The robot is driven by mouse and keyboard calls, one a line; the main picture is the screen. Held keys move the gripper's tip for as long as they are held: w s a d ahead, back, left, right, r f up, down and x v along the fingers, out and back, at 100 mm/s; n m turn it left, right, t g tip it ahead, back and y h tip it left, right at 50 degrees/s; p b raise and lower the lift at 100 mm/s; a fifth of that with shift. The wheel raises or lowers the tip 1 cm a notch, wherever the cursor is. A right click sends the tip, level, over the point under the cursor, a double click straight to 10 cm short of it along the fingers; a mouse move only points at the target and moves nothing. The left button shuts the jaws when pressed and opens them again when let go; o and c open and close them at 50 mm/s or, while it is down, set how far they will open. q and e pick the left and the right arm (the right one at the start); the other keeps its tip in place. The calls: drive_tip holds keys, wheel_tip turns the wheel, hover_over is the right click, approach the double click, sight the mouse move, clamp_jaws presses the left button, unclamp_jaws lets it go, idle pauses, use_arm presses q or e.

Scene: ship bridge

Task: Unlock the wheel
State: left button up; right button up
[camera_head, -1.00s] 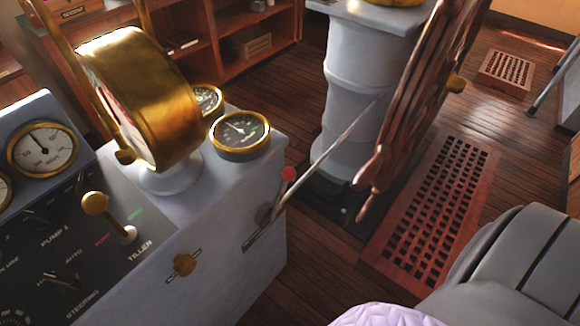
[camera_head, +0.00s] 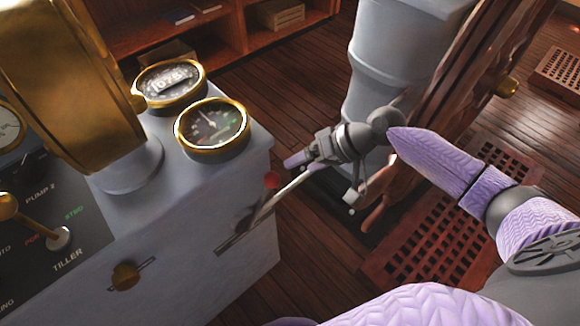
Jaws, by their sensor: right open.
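The wooden ship's wheel (camera_head: 470,75) stands edge-on at the upper right, with one handle (camera_head: 377,207) low behind my right gripper. A thin metal lever (camera_head: 292,187) comes out of a slot in the console's side and slants up towards the wheel. The gripper hides the lever's far end. My left gripper is not in view.
The grey console (camera_head: 205,265) fills the left, with a brass drum (camera_head: 70,75), two round gauges (camera_head: 212,128) and a tiller handle (camera_head: 30,220). A grey pedestal (camera_head: 392,65) stands behind the gripper. A wooden floor grating (camera_head: 420,255) lies at the right.

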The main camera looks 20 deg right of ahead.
sight(278, 177)
drive_tip(key=b+x, duration=0.2)
drive_tip(key=x, duration=0.7)
drive_tip(key=shift+a+b, duration=0.15)
drive_tip(key=shift+b, duration=0.25)
drive_tip(key=shift+a+f, duration=0.2)
drive_tip(key=shift+a, duration=0.05)
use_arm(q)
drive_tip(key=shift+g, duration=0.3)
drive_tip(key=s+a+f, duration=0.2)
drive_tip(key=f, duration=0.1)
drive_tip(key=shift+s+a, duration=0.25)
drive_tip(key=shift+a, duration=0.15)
use_arm(e)
drive_tip(key=shift+c, duration=0.2)
drive_tip(key=c, duration=0.9)
clamp_jaws()
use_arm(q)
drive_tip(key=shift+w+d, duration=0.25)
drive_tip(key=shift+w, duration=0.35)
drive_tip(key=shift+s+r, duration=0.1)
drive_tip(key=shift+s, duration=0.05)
